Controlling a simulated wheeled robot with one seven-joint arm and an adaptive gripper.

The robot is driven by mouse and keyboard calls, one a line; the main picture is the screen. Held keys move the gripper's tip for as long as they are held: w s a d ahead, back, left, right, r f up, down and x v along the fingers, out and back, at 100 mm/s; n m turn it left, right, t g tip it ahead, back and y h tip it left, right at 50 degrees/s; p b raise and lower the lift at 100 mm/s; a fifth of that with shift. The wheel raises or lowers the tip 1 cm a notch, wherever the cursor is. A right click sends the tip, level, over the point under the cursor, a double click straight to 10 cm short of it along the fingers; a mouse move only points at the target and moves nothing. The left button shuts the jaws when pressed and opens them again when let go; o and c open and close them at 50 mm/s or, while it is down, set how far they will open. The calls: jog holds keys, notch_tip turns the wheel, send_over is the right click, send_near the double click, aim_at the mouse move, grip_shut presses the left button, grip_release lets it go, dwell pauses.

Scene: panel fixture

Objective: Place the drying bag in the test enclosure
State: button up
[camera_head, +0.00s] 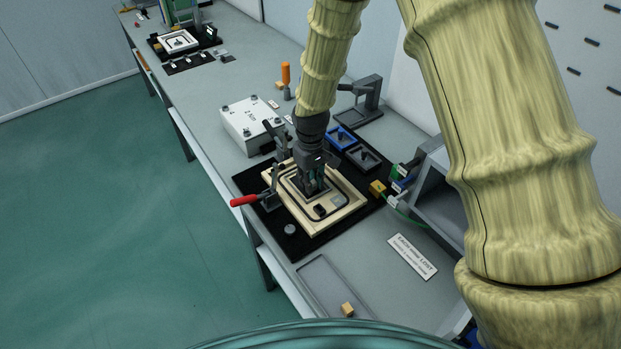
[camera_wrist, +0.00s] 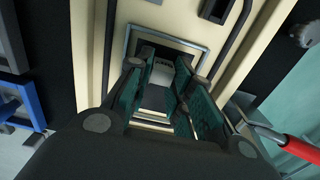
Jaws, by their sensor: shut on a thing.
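The test enclosure (camera_head: 312,228) is an open cream box on a black mat, with a dark seal line around its inside. My gripper (camera_head: 316,190) points down into its far part. In the wrist view the gripper (camera_wrist: 165,78) has its teal-padded fingers shut on a pale, flat piece with dark marks, seemingly the drying bag (camera_wrist: 158,98). The bag is between the fingertips, over or in a grey-rimmed rectangular pocket (camera_wrist: 205,47) in the enclosure floor (camera_wrist: 180,15). I cannot tell whether it touches the bottom. In the head view the fingers hide it.
A clamp with a red handle (camera_head: 243,200) stands at the enclosure's left. A white lid-like box (camera_head: 250,122) is behind it. Blue (camera_head: 341,138) and dark trays lie at the back right. A green cable with a yellow connector (camera_head: 377,188) is at the right. A grey tray (camera_head: 322,280) is in front.

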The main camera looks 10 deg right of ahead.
jog(key=shift+f, duration=0.15)
jog(key=o, duration=0.8)
